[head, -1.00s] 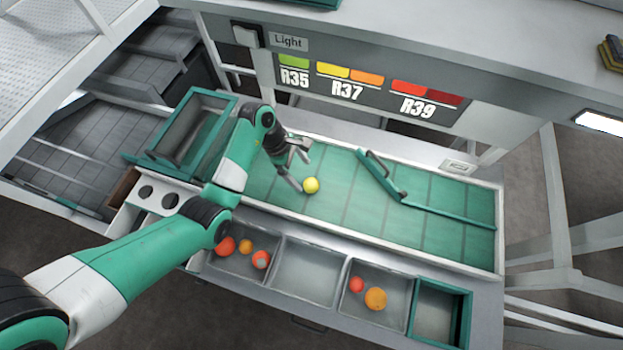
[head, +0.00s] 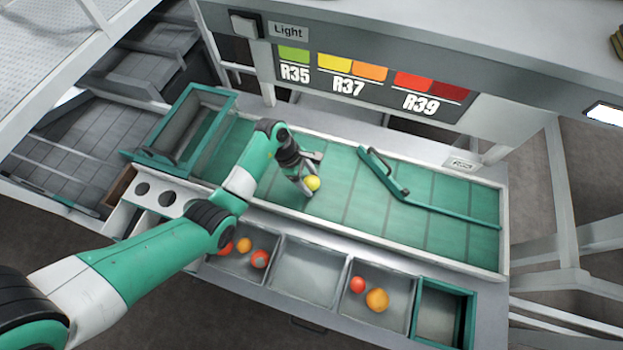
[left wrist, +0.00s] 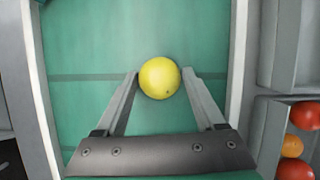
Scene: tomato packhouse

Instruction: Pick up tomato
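A yellow tomato (head: 312,183) lies on the green belt, near the belt's left part. It also shows in the left wrist view (left wrist: 160,78), between the fingertips. My left gripper (head: 309,182) is at the tomato, with one finger on each side of it. In the left wrist view the gripper (left wrist: 160,76) is spread about as wide as the tomato, its tips at the tomato's near half. A thin gap seems to remain at the sides, so the fingers look open. My right gripper is not in view.
Trays in front of the belt hold orange and red tomatoes (head: 377,300); the middle tray (head: 308,272) is empty. A green diverter bar (head: 385,175) stands on the belt to the right. A green-framed bin (head: 190,130) is at the left.

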